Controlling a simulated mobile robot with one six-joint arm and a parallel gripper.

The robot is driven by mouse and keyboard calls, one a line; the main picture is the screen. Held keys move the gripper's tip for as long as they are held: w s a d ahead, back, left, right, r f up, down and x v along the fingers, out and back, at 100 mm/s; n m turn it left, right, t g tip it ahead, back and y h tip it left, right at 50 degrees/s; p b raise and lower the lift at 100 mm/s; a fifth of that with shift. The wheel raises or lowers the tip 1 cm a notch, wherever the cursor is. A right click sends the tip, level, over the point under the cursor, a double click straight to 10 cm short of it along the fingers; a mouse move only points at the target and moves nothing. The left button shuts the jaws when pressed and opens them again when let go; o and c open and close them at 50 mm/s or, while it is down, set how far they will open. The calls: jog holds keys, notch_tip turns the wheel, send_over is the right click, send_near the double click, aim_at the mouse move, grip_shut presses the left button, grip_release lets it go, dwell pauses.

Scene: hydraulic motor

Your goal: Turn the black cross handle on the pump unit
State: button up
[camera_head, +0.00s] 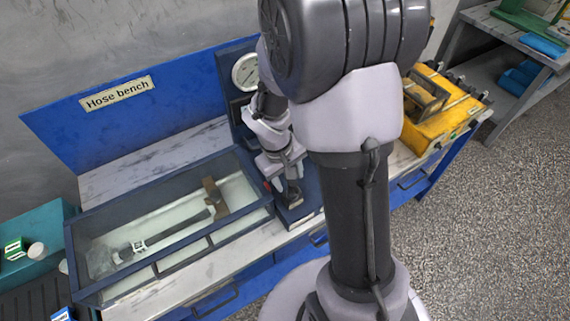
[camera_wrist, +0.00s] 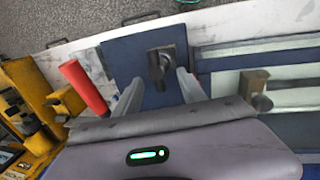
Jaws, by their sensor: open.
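The black cross handle (camera_wrist: 160,66) shows in the wrist view on the dark blue plate of the pump unit (camera_wrist: 126,58). My gripper (camera_wrist: 156,92) is open, with one finger to the left of the handle and one to the right in that view. Its hub and arms are dark and partly foreshortened, so I cannot tell whether the fingers touch it. In the head view my gripper (camera_head: 285,170) points down over the pump unit's blue base (camera_head: 302,212), and the handle is largely hidden there.
A red grip (camera_wrist: 84,87) stands close beside my left finger in the wrist view. A round gauge (camera_head: 245,72) is on the blue back panel. A glass-walled case (camera_head: 92,293) stands to the left, a yellow machine (camera_head: 445,115) to the right. Grey floor is free at the right.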

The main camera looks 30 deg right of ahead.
jog(key=a+r+p, duration=0.3)
jog(key=r+p, duration=0.2)
jog(key=r, duration=1.1)
jog(key=shift+s+a, duration=0.15)
jog(key=shift+r, duration=0.1)
jog(key=s+a+m+t+y+b, duration=0.4)
jog(key=s+a+m+t+b, duration=0.1)
jog(key=s+a+b, duration=0.5)
jog(key=shift+s+a+r+t+b, duration=0.3)
jog(key=shift+s+r, duration=0.15)
jog(key=shift+s, duration=0.75)
